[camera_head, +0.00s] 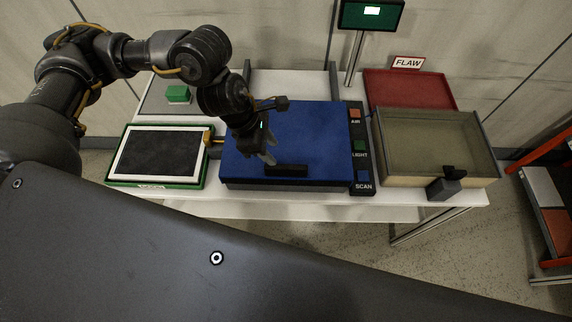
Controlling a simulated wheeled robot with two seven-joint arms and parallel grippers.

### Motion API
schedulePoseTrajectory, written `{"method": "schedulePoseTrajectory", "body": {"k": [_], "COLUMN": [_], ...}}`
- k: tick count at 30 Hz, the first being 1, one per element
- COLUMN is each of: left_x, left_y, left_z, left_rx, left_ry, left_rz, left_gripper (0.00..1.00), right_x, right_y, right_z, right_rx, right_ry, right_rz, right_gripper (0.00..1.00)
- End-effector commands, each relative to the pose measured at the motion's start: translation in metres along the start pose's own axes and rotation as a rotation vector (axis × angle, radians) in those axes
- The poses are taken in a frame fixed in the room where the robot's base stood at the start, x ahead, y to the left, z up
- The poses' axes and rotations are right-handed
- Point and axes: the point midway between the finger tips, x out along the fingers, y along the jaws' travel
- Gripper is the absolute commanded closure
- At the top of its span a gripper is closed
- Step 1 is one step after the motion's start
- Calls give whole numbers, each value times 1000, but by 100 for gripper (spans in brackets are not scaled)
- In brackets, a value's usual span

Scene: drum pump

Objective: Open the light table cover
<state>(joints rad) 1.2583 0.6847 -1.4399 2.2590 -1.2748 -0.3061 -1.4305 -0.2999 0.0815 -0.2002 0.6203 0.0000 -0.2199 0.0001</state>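The light table cover (310,130) is a blue lid lying flat and closed in the middle of the white table. A black bar handle (287,170) sits near its front edge. My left gripper (270,159) points down over the cover, with its fingertips just behind and left of the handle. I cannot tell whether they touch the handle or how far apart they are. My arm and gripper hide part of the cover's left side. My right gripper is not in view.
Right of the cover is a panel with AIR, LIGHT and SCAN buttons (361,146). A clear-topped box (435,145) with a black knob and a red FLAW tray (410,88) stand farther right. A green-framed dark screen (114,170) lies left. A monitor (371,14) stands behind.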

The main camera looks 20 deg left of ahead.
Motion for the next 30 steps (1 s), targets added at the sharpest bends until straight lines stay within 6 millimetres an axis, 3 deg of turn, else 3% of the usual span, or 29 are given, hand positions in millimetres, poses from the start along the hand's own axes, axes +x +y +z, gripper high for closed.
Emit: {"method": "schedulePoseTrajectory", "body": {"k": [12, 18, 30], "left_x": [70, 95, 104], "left_y": [-2, -1, 0], "left_z": [1, 1, 1], "left_rx": [-5, -4, -2], "left_ry": [0, -1, -2], "left_rz": [-3, -2, 1], "left_gripper": [60, 60, 60], "right_x": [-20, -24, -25], "right_y": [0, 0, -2], "right_z": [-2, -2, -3], "right_rx": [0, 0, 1], "right_ry": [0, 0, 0], "right_rz": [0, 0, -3], "right_gripper": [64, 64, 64]}}
